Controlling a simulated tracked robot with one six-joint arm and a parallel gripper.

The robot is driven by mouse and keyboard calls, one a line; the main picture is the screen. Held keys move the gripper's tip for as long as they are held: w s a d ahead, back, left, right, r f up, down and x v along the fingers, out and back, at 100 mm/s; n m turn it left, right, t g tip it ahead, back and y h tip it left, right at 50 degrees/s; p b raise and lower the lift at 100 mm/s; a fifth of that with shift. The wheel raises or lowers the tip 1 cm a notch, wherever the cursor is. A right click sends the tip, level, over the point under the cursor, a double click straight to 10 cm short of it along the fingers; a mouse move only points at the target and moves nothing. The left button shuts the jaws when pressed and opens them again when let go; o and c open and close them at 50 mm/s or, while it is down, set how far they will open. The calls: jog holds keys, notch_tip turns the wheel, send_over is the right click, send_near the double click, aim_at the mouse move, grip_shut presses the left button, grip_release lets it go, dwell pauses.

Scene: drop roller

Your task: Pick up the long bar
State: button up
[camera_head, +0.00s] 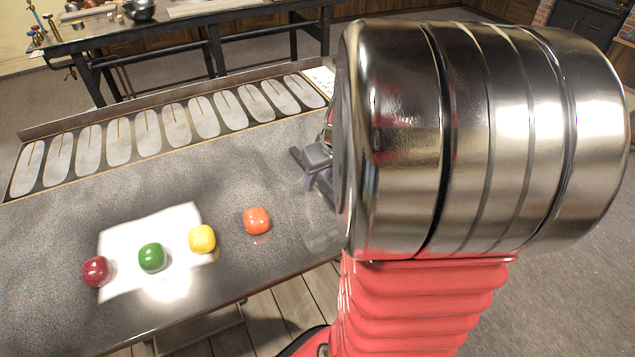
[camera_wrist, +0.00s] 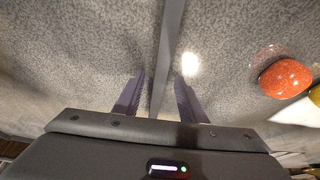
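The long bar (camera_wrist: 169,45) is a narrow grey strip in the wrist view. It runs from the top edge down between my fingers and disappears behind the gripper body. My gripper (camera_wrist: 160,90) is open, with one purple finger on each side of the bar and a gap on both sides. I cannot tell whether the fingertips are level with the bar or above it. In the head view my gripper (camera_head: 317,178) is partly hidden by my arm over the table's right part. I cannot make out the bar clearly there.
The orange block (camera_head: 257,221) is left of my gripper and also shows in the wrist view (camera_wrist: 285,78). Yellow (camera_head: 202,239), green (camera_head: 151,257) and red (camera_head: 96,271) blocks lie further left by a white sheet (camera_head: 118,240). A rack with grey slots (camera_head: 160,119) lines the table's back.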

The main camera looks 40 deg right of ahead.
aim_at(321, 181)
grip_shut()
jog(key=shift+r, duration=0.2)
dwell(0.4)
notch_tip(321, 181, up, 10)
dwell(0.6)
jog(key=shift+f, duration=0.1)
